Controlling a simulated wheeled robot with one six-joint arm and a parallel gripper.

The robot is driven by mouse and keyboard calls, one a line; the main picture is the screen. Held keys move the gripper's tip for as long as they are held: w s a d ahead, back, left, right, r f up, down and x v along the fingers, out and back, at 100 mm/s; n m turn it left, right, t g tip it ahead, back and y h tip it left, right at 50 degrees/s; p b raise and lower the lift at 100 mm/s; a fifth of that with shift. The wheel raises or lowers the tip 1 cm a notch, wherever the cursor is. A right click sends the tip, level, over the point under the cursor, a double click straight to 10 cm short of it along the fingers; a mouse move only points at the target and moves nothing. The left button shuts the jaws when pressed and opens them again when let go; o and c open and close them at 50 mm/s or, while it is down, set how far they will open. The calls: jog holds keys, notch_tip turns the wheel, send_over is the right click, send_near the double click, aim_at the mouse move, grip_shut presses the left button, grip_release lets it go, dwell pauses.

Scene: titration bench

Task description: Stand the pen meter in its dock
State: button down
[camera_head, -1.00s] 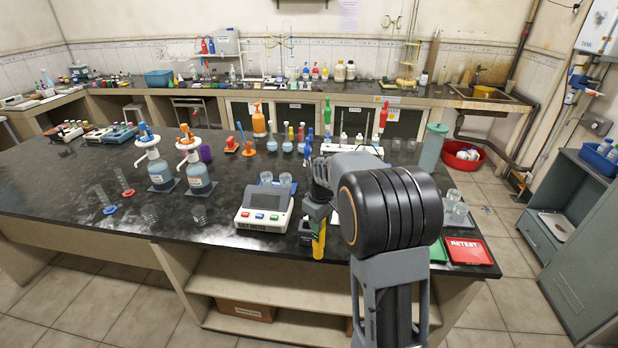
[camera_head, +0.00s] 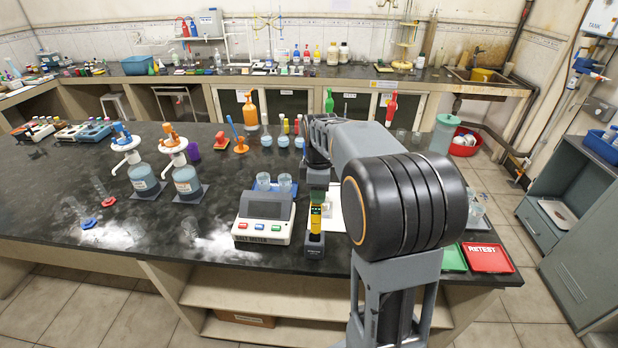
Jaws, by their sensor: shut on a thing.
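The pen meter (camera_head: 316,218) is yellow with a dark green upper part, and it is upright. My gripper (camera_head: 317,188) is shut on its upper part, and my arm hides some of that grip. The dock (camera_head: 314,249) is a small dark block near the front edge of the bench, just right of the salt meter. The lower end of the pen meter lines up with the dock and overlaps it in the picture. I cannot tell whether it is inside the dock or just above it.
The salt meter (camera_head: 265,216) stands close on the left, with two glass beakers (camera_head: 284,183) behind it. A red tray (camera_head: 487,257) marked RETEST and a green tray (camera_head: 453,258) lie at the right. Dispenser bottles (camera_head: 187,183) stand at the left.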

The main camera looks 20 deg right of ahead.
aim_at(317, 218)
jog(key=shift+w+r, duration=0.1)
jog(key=shift+w, duration=0.25)
jog(key=shift+f+b, duration=1.7)
jog(key=shift+f, duration=0.45)
jog(key=shift+f+b, duration=2.4)
jog(key=shift+f, duration=1.1)
jog(key=shift+c, duration=1)
grip_release()
